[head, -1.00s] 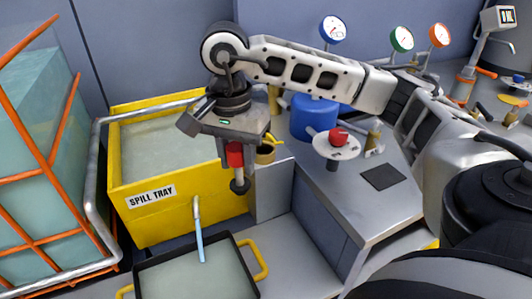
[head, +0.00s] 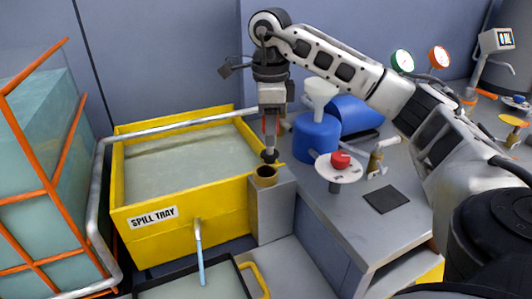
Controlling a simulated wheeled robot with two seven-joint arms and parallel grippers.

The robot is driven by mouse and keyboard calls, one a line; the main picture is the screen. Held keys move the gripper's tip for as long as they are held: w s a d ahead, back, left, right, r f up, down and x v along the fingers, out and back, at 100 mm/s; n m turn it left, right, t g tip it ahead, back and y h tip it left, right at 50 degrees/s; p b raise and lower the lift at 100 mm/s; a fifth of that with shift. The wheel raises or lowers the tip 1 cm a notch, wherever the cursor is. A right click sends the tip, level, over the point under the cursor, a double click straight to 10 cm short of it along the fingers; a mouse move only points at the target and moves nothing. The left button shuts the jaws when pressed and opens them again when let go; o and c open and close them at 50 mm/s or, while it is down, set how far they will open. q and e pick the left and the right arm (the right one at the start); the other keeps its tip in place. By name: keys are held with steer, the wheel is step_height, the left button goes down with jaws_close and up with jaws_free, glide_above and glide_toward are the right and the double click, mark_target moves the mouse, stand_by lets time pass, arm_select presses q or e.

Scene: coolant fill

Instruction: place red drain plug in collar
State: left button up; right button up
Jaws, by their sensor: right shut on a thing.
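My right gripper (head: 270,128) points down and is shut on the red drain plug. Only slivers of the plug's red body show between the fingers, and its dark rounded end (head: 270,155) sticks out below. The brass-coloured collar (head: 265,175) is an open ring on top of a grey block, just right of the yellow spill tray. The plug's dark end appears at the collar's far rim; whether it is above or behind the opening I cannot tell. My left gripper is not in view.
The yellow spill tray (head: 190,215) holds liquid and has a tap. A blue container (head: 316,138) and a red knob (head: 341,160) on a white disc stand on the grey bench (head: 352,215) to the right. An orange-framed tank (head: 35,170) stands at left.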

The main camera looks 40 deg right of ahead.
mark_target(266, 151)
steer(key=shift+w+d+f+p, duration=0.1)
steer(key=shift+w+d+f, duration=0.5)
steer(key=shift+f, duration=0.9)
steer(key=shift+w+d+f+p, duration=0.1)
steer(key=shift+w+d+f, duration=0.25)
steer(key=shift+w+f, duration=0.85)
steer(key=shift+w+d+f+p, duration=0.1)
steer(key=shift+w+d+f, duration=0.35)
steer(key=shift+f, duration=1.35)
steer(key=shift+s, duration=0.1)
steer(key=shift+f, duration=0.15)
steer(key=o, duration=0.8)
